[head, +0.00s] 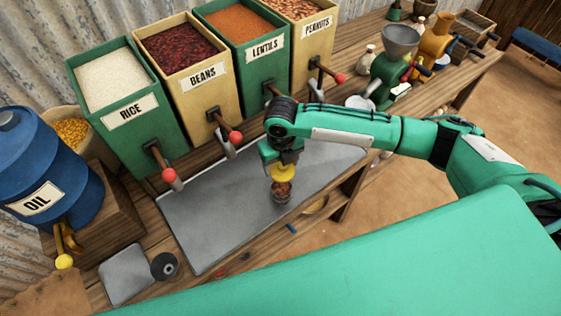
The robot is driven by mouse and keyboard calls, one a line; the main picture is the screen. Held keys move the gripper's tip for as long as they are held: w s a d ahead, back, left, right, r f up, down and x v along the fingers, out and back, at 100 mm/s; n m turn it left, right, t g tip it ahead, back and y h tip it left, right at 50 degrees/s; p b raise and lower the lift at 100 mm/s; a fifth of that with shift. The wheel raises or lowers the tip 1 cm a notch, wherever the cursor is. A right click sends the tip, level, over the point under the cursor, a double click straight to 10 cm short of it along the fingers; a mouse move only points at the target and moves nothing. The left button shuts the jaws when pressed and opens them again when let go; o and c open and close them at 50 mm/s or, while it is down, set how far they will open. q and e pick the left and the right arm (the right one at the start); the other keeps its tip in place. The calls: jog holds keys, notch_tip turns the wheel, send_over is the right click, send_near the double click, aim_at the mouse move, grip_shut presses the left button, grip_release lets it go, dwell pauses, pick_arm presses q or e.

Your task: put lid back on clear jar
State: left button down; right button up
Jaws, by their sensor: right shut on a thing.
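My right gripper (282,163) points down over the grey mat and is shut on a yellow lid (283,172). The small clear jar (281,194) with brown contents stands on the mat directly below the lid. The lid is at the jar's mouth and hides it from above; I cannot tell whether it is seated or held just over the rim. The fingertips are small and partly hidden by the gripper's body. My left gripper is not in view.
The grey mat (215,215) is otherwise clear. Behind it stand bins of rice (128,100), beans (187,75), lentils (240,50) and peanuts (315,50), with red-knobbed levers. A blue oil drum (50,165) is at left; a green grinder (392,72) is at back right.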

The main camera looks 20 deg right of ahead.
aim_at(281, 173)
jog(key=shift+a+f+n, duration=0.1)
jog(key=shift+f+n, duration=0.15)
jog(key=shift+n, duration=0.45)
notch_tip(281, 173, down, 5)
jog(key=b, duration=0.4)
jog(key=shift+r+b, duration=0.2)
jog(key=shift+b, duration=0.2)
jog(key=shift+f, duration=0.8)
jog(key=shift+p, duration=0.45)
jog(key=shift+f, duration=0.15)
dwell(0.8)
jog(key=shift+p, duration=0.5)
dwell(0.5)
jog(key=o, duration=1.2)
